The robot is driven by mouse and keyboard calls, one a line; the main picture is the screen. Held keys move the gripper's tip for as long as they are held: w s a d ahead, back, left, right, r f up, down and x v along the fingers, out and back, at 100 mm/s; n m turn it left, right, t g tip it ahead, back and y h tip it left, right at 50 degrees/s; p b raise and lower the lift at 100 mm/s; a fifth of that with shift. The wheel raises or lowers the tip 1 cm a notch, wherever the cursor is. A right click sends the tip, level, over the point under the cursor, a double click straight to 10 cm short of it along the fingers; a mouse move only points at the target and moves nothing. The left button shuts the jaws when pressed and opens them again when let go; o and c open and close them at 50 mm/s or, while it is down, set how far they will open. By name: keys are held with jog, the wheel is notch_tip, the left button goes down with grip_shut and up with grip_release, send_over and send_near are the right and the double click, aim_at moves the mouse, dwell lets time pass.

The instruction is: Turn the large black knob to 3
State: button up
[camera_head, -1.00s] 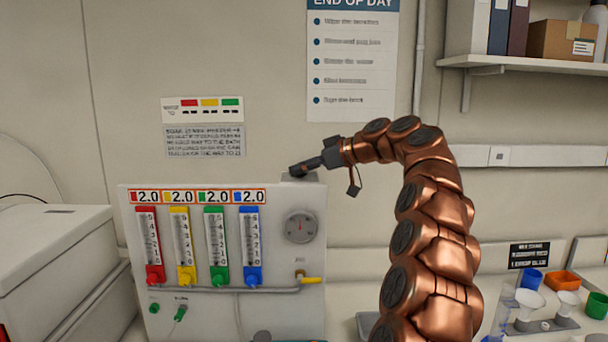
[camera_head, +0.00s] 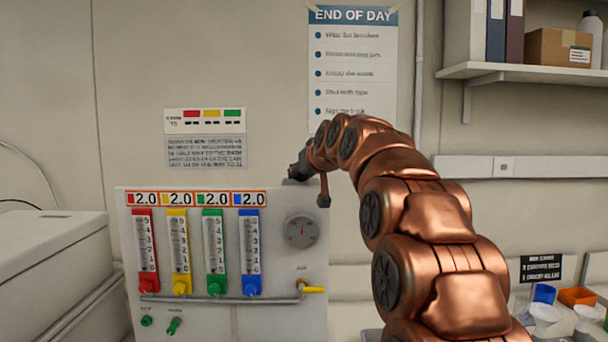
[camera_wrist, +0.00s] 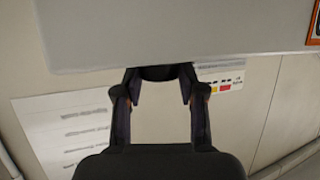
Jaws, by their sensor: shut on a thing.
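The large black knob (camera_wrist: 158,73) shows in the wrist view as a dark rounded piece at the panel's edge. My gripper (camera_wrist: 159,80) has a fingertip on each side of it and is shut on it. In the head view my gripper (camera_head: 298,172) is at the top right corner of the white flowmeter panel (camera_head: 275,205). The knob cannot be made out there behind my gripper. I cannot see any scale number or pointer on the knob.
The panel carries red, yellow, green and blue flowmeters, a round gauge (camera_head: 301,231) and a yellow-handled valve (camera_head: 313,290). A white machine (camera_head: 60,270) stands left. Funnels and coloured cups stand at the lower right. A shelf (camera_head: 520,70) hangs upper right.

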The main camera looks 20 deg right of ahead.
jog(key=shift+a+m+g+h+p, duration=0.2)
jog(key=shift+m+g+h+p, duration=0.4)
jog(key=shift+m+h, duration=1.4)
jog(key=shift+h, duration=0.3)
jog(key=o, duration=1.1)
jog(key=shift+o, duration=0.2)
jog(key=v, duration=1.2)
jog(key=shift+f, duration=0.1)
